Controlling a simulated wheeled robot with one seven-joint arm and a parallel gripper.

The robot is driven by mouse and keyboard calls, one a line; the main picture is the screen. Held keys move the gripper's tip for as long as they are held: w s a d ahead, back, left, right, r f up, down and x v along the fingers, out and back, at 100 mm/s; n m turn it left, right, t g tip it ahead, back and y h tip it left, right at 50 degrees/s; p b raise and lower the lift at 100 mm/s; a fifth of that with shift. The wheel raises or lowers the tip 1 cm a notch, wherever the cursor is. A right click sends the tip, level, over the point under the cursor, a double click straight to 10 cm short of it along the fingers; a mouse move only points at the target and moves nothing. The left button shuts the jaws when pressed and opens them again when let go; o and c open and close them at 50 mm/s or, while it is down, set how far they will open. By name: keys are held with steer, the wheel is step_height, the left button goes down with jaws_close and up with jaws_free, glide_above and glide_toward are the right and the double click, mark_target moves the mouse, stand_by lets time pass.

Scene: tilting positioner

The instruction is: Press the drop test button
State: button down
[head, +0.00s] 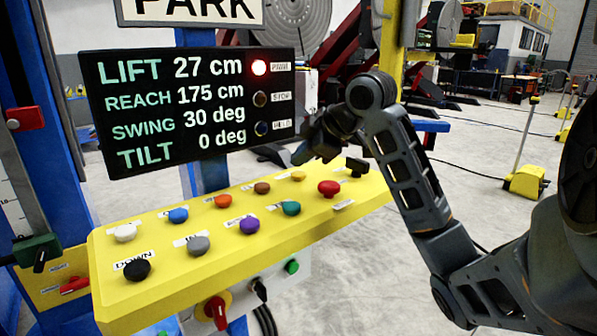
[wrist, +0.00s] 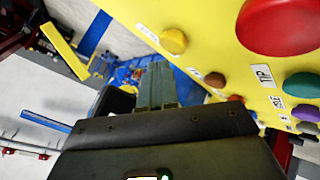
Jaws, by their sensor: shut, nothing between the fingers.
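A yellow control panel (head: 170,271) carries two rows of coloured buttons. The label of the drop test button cannot be read, so I cannot tell which it is. The yellow button (head: 298,176) is in the back row and also shows in the wrist view (wrist: 173,41) with a small blurred label. The large red button (head: 328,188) stands to its right, and it fills the top right of the wrist view (wrist: 280,22). My gripper (head: 300,156) is shut and empty, above the panel's back edge near the yellow button, apparently apart from it.
Brown (head: 262,188), teal (head: 291,208) and purple (head: 249,226) buttons sit close by. A black knob (head: 357,166) stands at the panel's right end. A display (head: 190,108) reading lift, reach, swing and tilt rises behind the panel. Open floor lies to the right.

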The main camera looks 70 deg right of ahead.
mark_target(302, 175)
steer(key=shift+r+p, duration=1.95)
steer(key=shift+r, duration=0.6)
steer(key=shift+f, duration=0.1)
